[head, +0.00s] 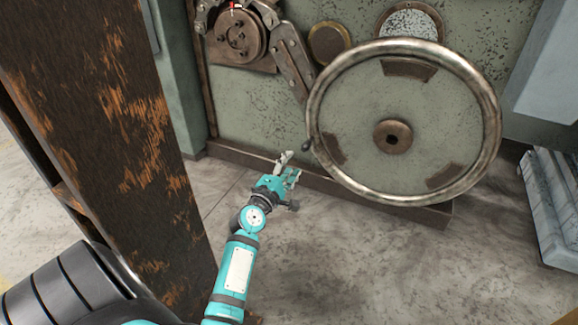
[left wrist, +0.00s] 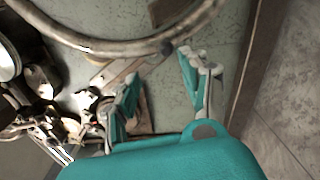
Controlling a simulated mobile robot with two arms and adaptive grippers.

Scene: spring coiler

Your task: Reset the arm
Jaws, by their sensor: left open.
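My teal left gripper (head: 289,168) is open and empty in the head view, low in front of the machine's base, left of the big wheel (head: 489,90). In the left wrist view the two fingers of the left gripper (left wrist: 163,68) are spread apart with nothing between them. A rusty metal link arm (head: 293,62) angles down from a round brown hub (head: 236,40) on the machine's face, above and apart from my gripper. The wheel's rim (left wrist: 110,47) and a dark knob (left wrist: 167,47) show beyond the fingers. My right gripper is not in view.
A rusty pillar (head: 110,110) stands close on the left, beside my left arm. The machine's base rail (head: 350,190) runs along the floor behind the gripper. A grey ribbed block (head: 552,205) stands at right. The concrete floor (head: 370,265) in front is clear.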

